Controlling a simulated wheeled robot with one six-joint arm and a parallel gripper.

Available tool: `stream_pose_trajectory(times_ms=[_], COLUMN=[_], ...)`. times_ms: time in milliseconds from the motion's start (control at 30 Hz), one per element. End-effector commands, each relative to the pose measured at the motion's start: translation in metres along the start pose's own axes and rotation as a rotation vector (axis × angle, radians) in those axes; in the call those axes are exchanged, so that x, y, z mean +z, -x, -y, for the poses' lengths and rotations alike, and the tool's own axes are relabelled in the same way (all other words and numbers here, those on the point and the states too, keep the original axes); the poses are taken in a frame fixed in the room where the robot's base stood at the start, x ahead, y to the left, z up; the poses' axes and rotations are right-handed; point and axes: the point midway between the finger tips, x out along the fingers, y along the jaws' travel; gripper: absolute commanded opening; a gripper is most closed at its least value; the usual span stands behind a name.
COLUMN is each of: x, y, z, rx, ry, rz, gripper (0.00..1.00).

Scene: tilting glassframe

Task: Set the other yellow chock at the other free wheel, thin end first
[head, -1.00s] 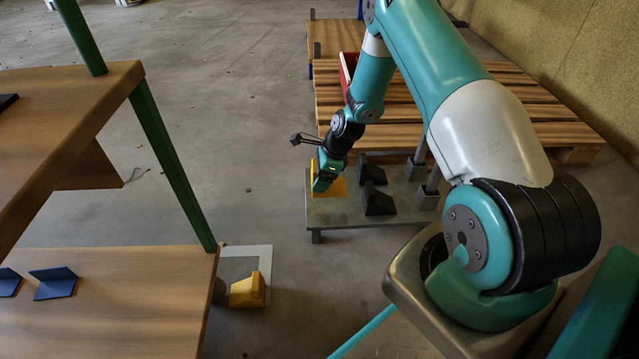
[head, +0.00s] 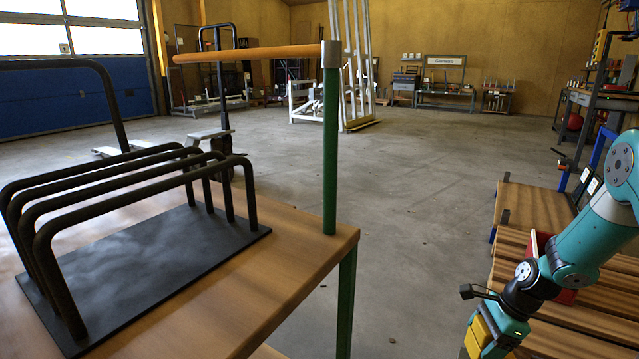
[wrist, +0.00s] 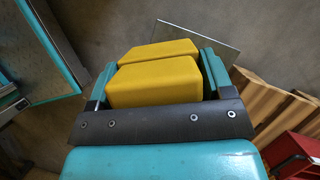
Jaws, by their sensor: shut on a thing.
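The yellow chock (wrist: 155,80) sits between the two teal fingers of my gripper (wrist: 160,68) in the wrist view, filling the gap. Its thicker block faces the camera, with another yellow part beyond it. In the head view the chock (head: 480,335) shows at the lower right, partly cut by the bottom edge, held at my gripper (head: 490,345). The wheels and the floor beside them are out of both current views.
Pallets (head: 560,325) and a red bin (head: 540,245) are at right. In the wrist view a grey plate (wrist: 226,38) lies below. Open floor (head: 420,200) lies between.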

Motion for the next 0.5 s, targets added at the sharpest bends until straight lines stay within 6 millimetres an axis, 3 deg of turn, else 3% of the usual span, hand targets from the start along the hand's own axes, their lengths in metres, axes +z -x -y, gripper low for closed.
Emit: stream_pose_trajectory(times_ms=[33,300,500], x=[0.014,0.068,0.097], y=[0.011,0.051,0.078], z=[-0.004,-0.036,-0.056], rx=[0.053,0.359,0.531], ry=[0.134,0.865,1.276], rz=[0.0,-0.002,-0.003], gripper=[0.38,0.38,0.38])
